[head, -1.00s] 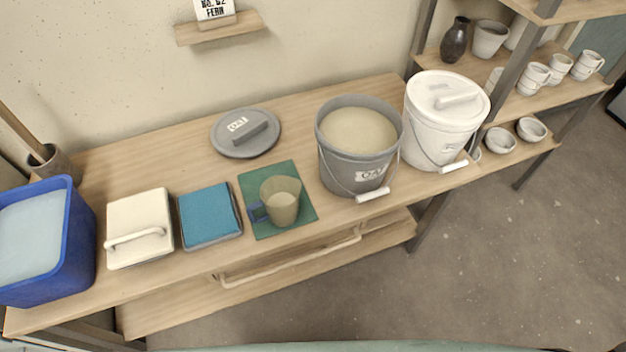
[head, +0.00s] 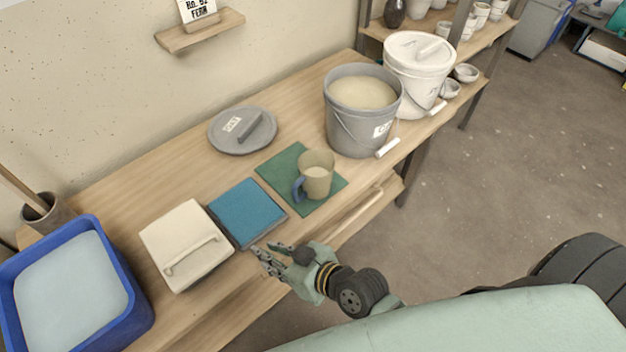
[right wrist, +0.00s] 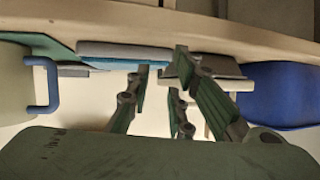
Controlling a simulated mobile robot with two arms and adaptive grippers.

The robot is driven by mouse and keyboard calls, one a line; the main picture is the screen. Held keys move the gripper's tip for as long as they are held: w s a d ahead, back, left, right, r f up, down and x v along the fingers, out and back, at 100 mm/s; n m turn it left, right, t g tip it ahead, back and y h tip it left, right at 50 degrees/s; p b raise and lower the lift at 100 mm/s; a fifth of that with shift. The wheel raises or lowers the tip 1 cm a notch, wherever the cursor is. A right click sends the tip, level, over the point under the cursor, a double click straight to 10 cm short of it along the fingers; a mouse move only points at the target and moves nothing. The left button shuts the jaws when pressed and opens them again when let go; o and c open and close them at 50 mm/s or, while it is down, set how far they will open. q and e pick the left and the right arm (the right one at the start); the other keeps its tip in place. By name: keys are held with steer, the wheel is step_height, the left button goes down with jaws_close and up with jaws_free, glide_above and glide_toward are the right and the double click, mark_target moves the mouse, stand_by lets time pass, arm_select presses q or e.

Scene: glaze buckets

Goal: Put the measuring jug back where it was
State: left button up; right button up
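The measuring jug (head: 316,177) is a translucent beige cup with a blue handle and some pale content. It stands upright on a dark green mat (head: 331,190) on the wooden bench, in front of the grey bucket. My right gripper (head: 267,257) is open and empty in front of the bench, near the blue pad and to the left of the jug. In the right wrist view its fingers (right wrist: 158,83) are spread with nothing between them; the jug (right wrist: 22,95) and its blue handle show at the left edge. My left gripper is not in view.
A grey bucket (head: 343,122) and a lidded white bucket (head: 418,85) stand behind right. A grey lid (head: 217,141), blue pad (head: 247,212), cream lidded box (head: 178,234) and blue tub (head: 136,310) lie along the bench. A lower shelf bar (head: 357,214) runs below.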

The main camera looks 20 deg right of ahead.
steer(key=w+r+m+t, duration=0.1)
steer(key=w+r+t, duration=0.3)
steer(key=r+t, duration=0.1)
steer(key=m+t+h, duration=0.3)
steer(key=m+h, duration=0.2)
steer(key=h, duration=0.4)
glide_toward(295, 194)
steer(key=w, duration=0.3)
steer(key=shift+d+r, duration=0.1)
steer(key=shift+d, duration=0.15)
steer(key=shift+w+d+m, duration=0.1)
steer(key=shift+w+m, duration=0.2)
steer(key=shift+w, duration=0.05)
steer(key=w, duration=0.7)
steer(key=shift+d, duration=0.3)
steer(key=shift+c, duration=0.3)
jaws_close()
